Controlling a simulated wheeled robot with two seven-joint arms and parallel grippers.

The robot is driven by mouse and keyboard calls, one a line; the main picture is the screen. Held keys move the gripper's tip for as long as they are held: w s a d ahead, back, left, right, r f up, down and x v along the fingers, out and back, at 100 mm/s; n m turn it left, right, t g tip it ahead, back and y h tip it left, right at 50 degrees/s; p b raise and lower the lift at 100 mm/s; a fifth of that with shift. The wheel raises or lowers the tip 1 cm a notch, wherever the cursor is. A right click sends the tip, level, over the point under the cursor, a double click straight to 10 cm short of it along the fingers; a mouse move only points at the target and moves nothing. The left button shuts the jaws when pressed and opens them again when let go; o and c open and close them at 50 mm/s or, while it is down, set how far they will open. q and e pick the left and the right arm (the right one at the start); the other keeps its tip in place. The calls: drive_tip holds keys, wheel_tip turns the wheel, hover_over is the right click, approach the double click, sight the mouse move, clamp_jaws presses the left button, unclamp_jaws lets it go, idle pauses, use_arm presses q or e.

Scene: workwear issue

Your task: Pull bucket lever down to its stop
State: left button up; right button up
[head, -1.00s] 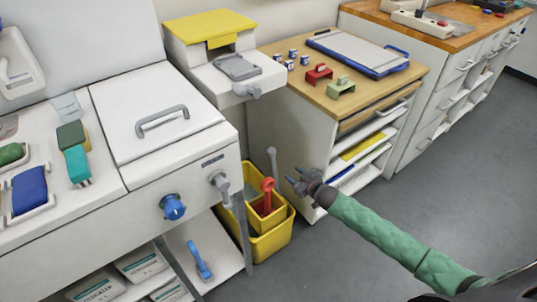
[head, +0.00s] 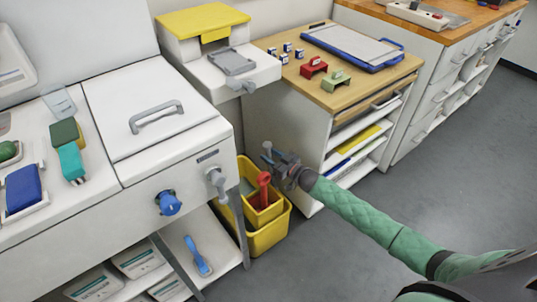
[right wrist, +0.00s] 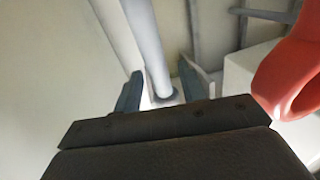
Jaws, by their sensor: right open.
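The yellow mop bucket (head: 266,238) stands on the floor between the white counter and the wooden-topped cabinet. Its grey lever (head: 267,147) sticks up nearly upright above it. A red part (head: 264,187) rises from the bucket beside the lever and shows large at the right in the right wrist view (right wrist: 290,75). My right gripper (head: 274,163) is open at the upper part of the lever. In the right wrist view the grey lever (right wrist: 148,45) runs between the two spread fingers (right wrist: 158,92). I cannot tell whether either finger touches it. My left gripper is not in view.
The white counter (head: 190,178) with a blue knob (head: 168,203) and a grey tap-like fitting (head: 217,182) is close left of the bucket. The cabinet (head: 290,125) stands close behind. The grey floor at right is clear.

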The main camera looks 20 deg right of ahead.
drive_tip(key=shift+w+a, duration=0.35)
drive_tip(key=shift+w, duration=0.25)
drive_tip(key=shift+c, duration=0.4)
clamp_jaws()
drive_tip(key=shift+s+f, duration=0.1)
drive_tip(key=shift+s, duration=0.05)
